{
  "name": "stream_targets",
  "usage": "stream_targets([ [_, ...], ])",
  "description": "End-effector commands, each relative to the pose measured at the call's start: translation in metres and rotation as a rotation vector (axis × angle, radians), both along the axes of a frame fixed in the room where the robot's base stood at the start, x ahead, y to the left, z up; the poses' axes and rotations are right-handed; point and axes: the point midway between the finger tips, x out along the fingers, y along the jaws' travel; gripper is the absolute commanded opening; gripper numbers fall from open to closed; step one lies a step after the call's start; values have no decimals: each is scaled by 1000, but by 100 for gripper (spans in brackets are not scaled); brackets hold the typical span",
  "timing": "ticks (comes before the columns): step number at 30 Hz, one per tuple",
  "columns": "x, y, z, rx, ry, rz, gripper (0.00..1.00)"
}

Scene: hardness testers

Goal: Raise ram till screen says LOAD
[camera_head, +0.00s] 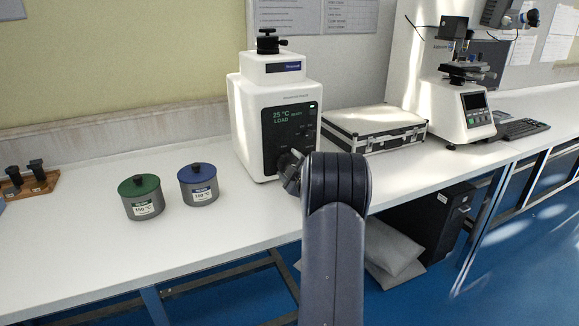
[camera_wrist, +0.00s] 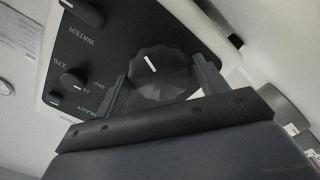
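The white tester (camera_head: 262,110) stands on the bench. The green text on its dark front panel screen (camera_head: 288,118) reads 25 °C, a small word like READY, and LOAD. A black ram part with a cap (camera_head: 267,42) stands up from its top. My gripper (camera_head: 290,170) is at the lower right of the panel, mostly hidden behind my arm. In the wrist view, the fingers of my gripper (camera_wrist: 163,85) lie on both sides of a large black ribbed knob (camera_wrist: 158,72) with a white mark, and seem to touch it.
A green-lidded pot (camera_head: 141,198) and a blue-lidded pot (camera_head: 198,184) stand left of the tester. A silver-edged case (camera_head: 375,128) lies close on its right. Smaller knobs, one by WATER (camera_wrist: 85,12) and another (camera_wrist: 75,78), sit near the large knob.

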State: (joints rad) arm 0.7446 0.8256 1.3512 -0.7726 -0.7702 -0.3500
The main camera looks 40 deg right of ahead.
Motion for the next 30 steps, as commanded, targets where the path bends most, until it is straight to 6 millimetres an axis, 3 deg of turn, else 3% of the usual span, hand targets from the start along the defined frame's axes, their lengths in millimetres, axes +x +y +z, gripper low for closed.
stream_targets([
  [5, 0, 0, 0, -1, 1, 1, 82],
  [16, -9, 2, -1, -1, 2, 0, 82],
  [30, -85, 20, 0, 0, 1, -2, 82],
])
